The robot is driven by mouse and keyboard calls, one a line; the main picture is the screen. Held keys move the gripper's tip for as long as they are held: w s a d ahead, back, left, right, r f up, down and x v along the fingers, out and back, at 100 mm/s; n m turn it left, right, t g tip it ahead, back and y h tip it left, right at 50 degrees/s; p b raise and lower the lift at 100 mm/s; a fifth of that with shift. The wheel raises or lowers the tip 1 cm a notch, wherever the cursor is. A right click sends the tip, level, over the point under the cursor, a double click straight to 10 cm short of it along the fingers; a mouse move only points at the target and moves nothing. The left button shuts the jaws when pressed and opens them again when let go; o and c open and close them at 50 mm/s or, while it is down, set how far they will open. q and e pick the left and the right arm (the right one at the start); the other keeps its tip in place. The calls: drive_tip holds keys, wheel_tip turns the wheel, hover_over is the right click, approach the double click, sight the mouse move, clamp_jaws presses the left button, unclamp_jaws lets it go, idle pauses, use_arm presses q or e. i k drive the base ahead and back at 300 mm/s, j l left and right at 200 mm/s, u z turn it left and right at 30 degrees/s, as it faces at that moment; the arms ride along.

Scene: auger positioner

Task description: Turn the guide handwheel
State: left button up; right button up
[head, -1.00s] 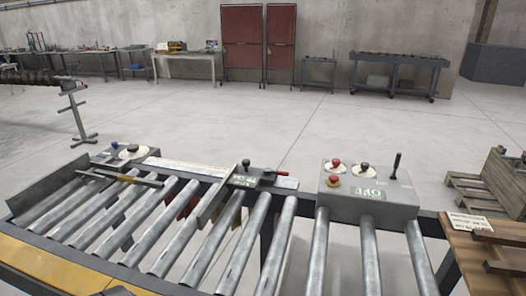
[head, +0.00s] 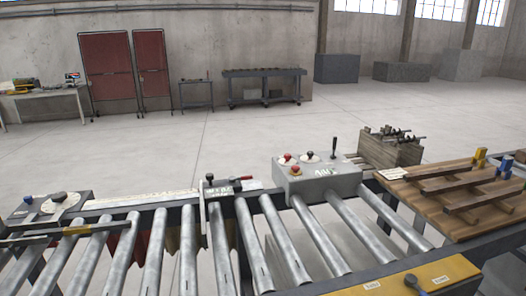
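No part labelled as the guide handwheel can be read. A pale round disc with a dark knob (head: 60,197) sits on a grey box at the far left of the roller table. A black knob (head: 410,282) stands on the yellow panel (head: 440,277) at the lower right, beside small white labels. A grey upright guide plate with dark knobs (head: 209,180) stands across the rollers at mid-left. Neither of my grippers is in view.
The roller conveyor (head: 155,240) fills the front. A grey control box (head: 318,180) with red and black knobs and an upright lever stands behind it. A wooden board (head: 455,200) with bars lies at right. The floor (head: 240,125) behind is clear.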

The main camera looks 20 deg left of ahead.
sight(60, 196)
drive_tip(key=k+j, duration=0.15)
drive_tip(key=j, duration=0.25)
drive_tip(key=k+j, duration=0.15)
drive_tip(key=j, duration=0.3)
drive_tip(key=k+j, duration=0.2)
drive_tip(key=j, duration=0.2)
drive_tip(key=k+j, duration=0.15)
drive_tip(key=j, duration=0.25)
drive_tip(key=k+j+z, duration=0.1)
drive_tip(key=j, duration=0.35)
drive_tip(key=k+j, duration=0.25)
drive_tip(key=j, duration=0.15)
drive_tip(key=k+j, duration=0.15)
drive_tip(key=j, duration=0.25)
drive_tip(key=k+j, duration=0.2)
drive_tip(key=j, duration=0.2)
